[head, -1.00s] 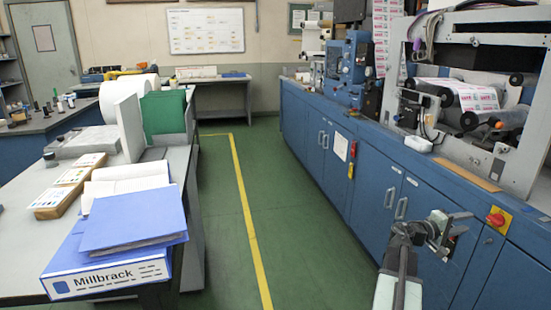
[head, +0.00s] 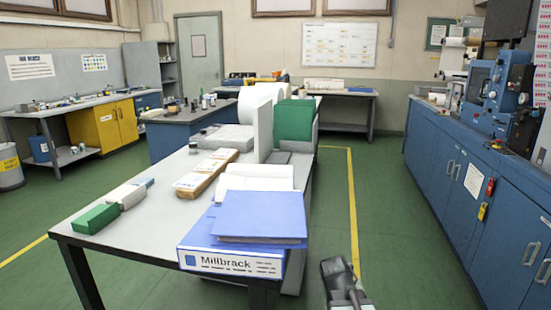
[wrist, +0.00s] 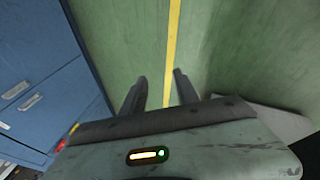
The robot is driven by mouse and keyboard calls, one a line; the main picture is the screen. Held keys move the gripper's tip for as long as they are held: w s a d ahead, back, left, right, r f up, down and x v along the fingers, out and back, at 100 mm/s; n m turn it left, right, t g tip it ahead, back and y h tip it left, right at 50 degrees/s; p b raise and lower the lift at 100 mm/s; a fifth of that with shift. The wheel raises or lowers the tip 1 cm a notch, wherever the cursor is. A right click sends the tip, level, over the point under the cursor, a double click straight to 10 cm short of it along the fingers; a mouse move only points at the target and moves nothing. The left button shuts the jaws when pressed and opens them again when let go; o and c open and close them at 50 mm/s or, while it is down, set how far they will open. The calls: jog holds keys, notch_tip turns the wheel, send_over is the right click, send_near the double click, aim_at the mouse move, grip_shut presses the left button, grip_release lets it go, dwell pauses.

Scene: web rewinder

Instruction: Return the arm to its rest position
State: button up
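My gripper (wrist: 160,76) shows in the wrist view with its two dark fingers apart and nothing between them. Below the fingers there is only green floor (wrist: 215,55) and a yellow floor line (wrist: 173,40). In the head view part of my arm (head: 342,283) shows at the bottom edge, right of the table's front corner. The fingers cannot be made out there. Most of the arm is out of view.
A grey table (head: 105,222) with a blue Millbrack binder (head: 232,262) stands left of my arm. Blue cabinets (head: 432,150) line the right side; they also show at the left of the wrist view (wrist: 45,75). The green aisle (head: 395,235) between them is clear.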

jog(key=s+a+g+y+p, duration=0.2)
jog(key=s+a+g+y, duration=0.15)
jog(key=s+a, duration=0.45)
notch_tip(320, 180, up, 29)
jog(key=w+a+p, duration=0.1)
jog(key=p, duration=2.8)
jog(key=shift+w+f+m+t+y, duration=0.15)
jog(key=shift+w+m+t+y, duration=0.2)
jog(key=shift+t, duration=0.1)
jog(key=shift+a, duration=0.1)
